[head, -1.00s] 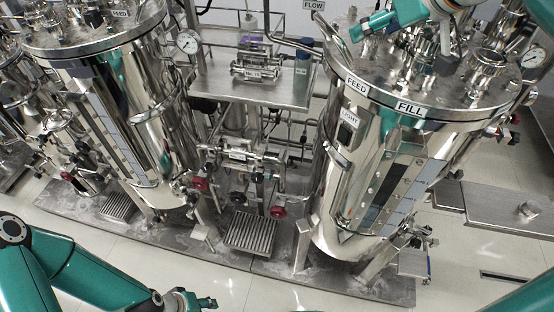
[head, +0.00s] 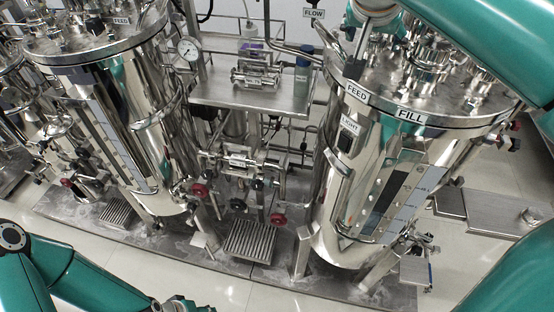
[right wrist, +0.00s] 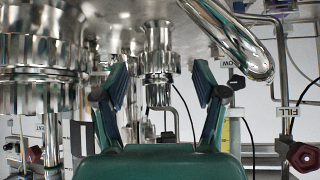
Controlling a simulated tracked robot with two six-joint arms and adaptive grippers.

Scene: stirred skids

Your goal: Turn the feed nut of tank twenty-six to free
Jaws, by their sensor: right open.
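The right tank (head: 335,190) is a shiny steel vessel with FEED (head: 357,93) and FILL (head: 411,114) labels on its lid rim. I cannot read a tank number. My left gripper (head: 188,304) is at the bottom edge, partly cut off.
A second tank (head: 135,110) stands at the left. A steel shelf (head: 215,92) with a blue-capped bottle (head: 302,75) is between the tanks. A bent steel pipe (right wrist: 235,45) crosses close to the right finger. A thick steel fitting (right wrist: 40,60) stands at the left.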

